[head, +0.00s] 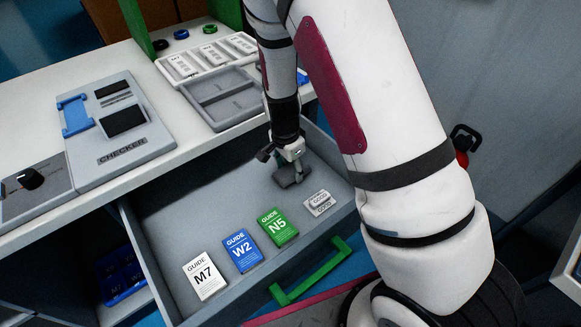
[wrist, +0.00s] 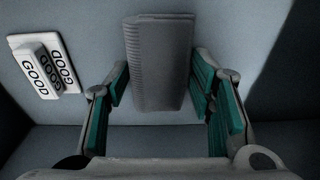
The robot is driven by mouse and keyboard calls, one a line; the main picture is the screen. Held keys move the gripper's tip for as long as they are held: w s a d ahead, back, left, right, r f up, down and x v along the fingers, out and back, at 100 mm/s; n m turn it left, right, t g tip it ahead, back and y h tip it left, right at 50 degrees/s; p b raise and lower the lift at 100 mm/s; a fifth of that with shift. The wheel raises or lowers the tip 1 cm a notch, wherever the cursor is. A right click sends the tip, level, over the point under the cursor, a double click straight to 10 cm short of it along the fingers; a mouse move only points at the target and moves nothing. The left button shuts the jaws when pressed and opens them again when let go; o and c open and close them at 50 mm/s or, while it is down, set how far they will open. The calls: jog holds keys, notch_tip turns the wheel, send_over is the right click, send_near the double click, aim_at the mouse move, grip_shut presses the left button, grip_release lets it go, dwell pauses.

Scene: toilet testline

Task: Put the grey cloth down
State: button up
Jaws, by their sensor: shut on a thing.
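The grey cloth (wrist: 160,62) is a dark grey folded piece with a ribbed left part, between the green-padded fingers of my gripper (wrist: 158,85) in the wrist view. My gripper is shut on it. In the head view my gripper (head: 285,167) reaches down into the open drawer (head: 180,197), near its back right part, with the cloth (head: 291,178) at its fingertips. I cannot tell whether the cloth touches the drawer floor.
A white GOOD block (head: 319,203) lies in the drawer right of the cloth. Green N5 (head: 278,227), blue W2 (head: 242,250) and white M7 (head: 205,276) guides lie along its front. The drawer's left floor is clear. The counter with the CHECKER (head: 121,143) stands behind.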

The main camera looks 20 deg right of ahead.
jog(key=shift+f, duration=0.1)
jog(key=o, duration=1.2)
